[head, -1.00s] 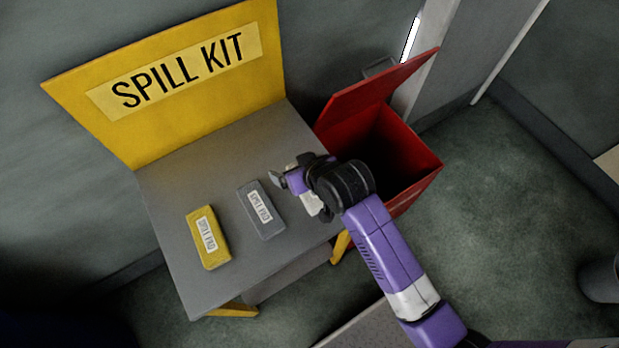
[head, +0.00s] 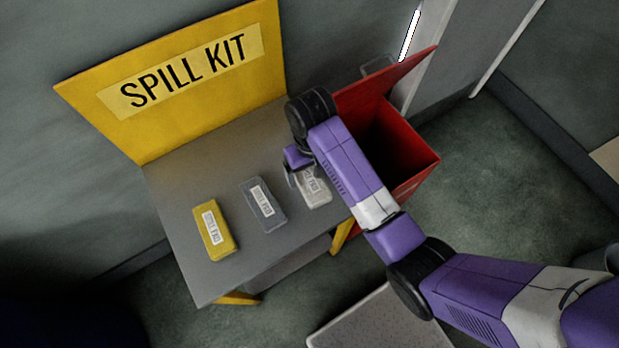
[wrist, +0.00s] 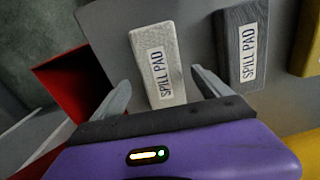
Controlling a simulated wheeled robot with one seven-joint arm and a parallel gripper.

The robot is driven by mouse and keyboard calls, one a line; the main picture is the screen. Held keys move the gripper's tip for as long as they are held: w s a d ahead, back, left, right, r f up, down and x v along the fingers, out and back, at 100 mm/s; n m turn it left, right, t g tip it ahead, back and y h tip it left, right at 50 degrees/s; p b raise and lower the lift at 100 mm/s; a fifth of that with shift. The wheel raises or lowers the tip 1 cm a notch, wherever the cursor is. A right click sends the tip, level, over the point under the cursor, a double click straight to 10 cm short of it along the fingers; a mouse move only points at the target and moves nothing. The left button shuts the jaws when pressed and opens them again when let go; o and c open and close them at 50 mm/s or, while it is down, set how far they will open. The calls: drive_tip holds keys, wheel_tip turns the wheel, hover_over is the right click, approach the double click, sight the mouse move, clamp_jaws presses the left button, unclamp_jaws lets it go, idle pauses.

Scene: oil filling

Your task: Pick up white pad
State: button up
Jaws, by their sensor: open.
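The white pad (head: 314,188) lies on the grey table near its right edge, labelled "SPILL PAD". In the wrist view the white pad (wrist: 158,64) shows between and ahead of my two fingers, with its near end between the fingertips. My gripper (head: 300,178) is above the table at the pad's far left side in the head view. In the wrist view my gripper (wrist: 160,78) is open, with a finger on each side of the pad and no clear contact. My arm partly covers the pad in the head view.
A grey pad (head: 264,206) lies just left of the white pad, and a yellow pad (head: 213,230) further left. The grey table (head: 190,270) has a yellow spill kit board (head: 75,95) behind it. An open red bin (head: 418,165) stands to the right.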

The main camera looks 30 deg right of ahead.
sight(310, 178)
wheel_tip(310, 178, down, 4)
drive_tip(key=shift+a+f, duration=0.1)
drive_tip(key=shift+c, duration=0.5)
drive_tip(key=c, duration=1.4)
